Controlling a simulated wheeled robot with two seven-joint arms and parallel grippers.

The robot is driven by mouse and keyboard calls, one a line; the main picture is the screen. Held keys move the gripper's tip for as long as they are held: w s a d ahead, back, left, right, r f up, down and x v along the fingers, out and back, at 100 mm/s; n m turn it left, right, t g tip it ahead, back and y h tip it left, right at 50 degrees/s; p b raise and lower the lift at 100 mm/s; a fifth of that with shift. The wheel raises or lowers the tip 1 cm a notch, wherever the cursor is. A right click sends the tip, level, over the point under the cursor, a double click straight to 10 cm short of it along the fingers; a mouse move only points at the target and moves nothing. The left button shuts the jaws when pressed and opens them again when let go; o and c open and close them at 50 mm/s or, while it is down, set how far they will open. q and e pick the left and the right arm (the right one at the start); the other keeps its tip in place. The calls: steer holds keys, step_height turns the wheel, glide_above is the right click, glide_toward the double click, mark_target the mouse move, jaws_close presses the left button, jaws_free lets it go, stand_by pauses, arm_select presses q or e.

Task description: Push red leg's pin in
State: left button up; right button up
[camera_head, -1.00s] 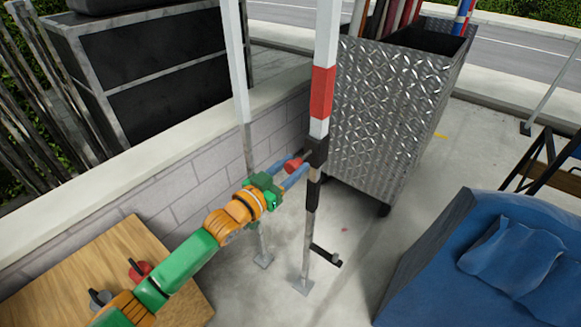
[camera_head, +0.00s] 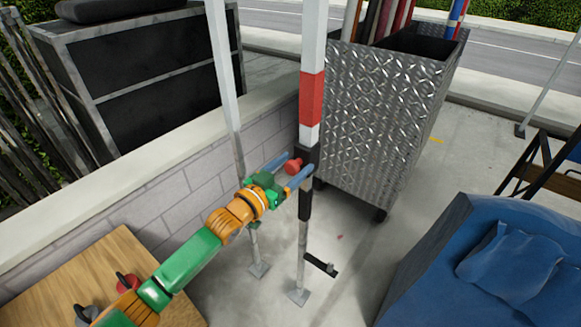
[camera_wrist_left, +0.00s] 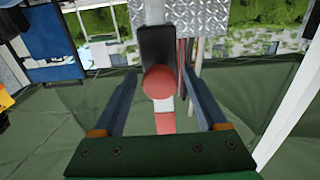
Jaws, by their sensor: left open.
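The red leg is a white upright post with a red band (camera_head: 311,98) and a black collar (camera_head: 305,205) below it. A red round pin knob (camera_head: 293,166) sticks out of the collar toward my left gripper. My left gripper (camera_head: 289,172) is open, its blue fingers on either side of the knob and apart from it. In the left wrist view the red knob (camera_wrist_left: 160,82) is centred between the two fingers, in front of the black collar (camera_wrist_left: 157,45). How deep the pin sits is hidden. My right gripper is not in view.
A second white post (camera_head: 226,75) stands just left. A diamond-plate metal cart (camera_head: 370,120) is behind. A crank handle (camera_head: 321,264) juts from the leg low down. A blue covered load (camera_head: 430,260) is at right, a wooden board (camera_head: 75,275) at lower left.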

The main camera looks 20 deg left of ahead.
arm_select(q)
steer(key=v, duration=0.6)
steer(key=shift+s+a+b, duration=0.1)
steer(key=shift+s+b, duration=0.25)
steer(key=shift+s, duration=0.05)
steer(key=s+a+f+n+g+y, duration=0.1)
steer(key=s+a+f+g+y, duration=0.1)
steer(key=f, duration=0.7)
steer(key=s+a+f+n+g+y, duration=0.1)
steer(key=s+a+f+g+y, duration=0.15)
steer(key=f, duration=0.65)
steer(key=s+a+f+n+g+y, duration=0.1)
steer(key=s+a+f+g, duration=0.1)
steer(key=f, duration=0.8)
steer(key=s+f+g, duration=0.4)
steer(key=s+f, duration=0.8)
steer(key=s, duration=0.1)
steer(key=s+d+f+g, duration=0.2)
steer(key=s+f, duration=0.1)
steer(key=s, duration=0.7)
steer(key=s+d+f+m+g, duration=0.1)
steer(key=s+d+f+g, duration=0.2)
steer(key=s, duration=0.7)
steer(key=shift+s+f+y, duration=0.35)
steer(key=shift+s+f, duration=0.05)
steer(key=shift+f, duration=0.25)
steer(key=shift+g, duration=0.25)
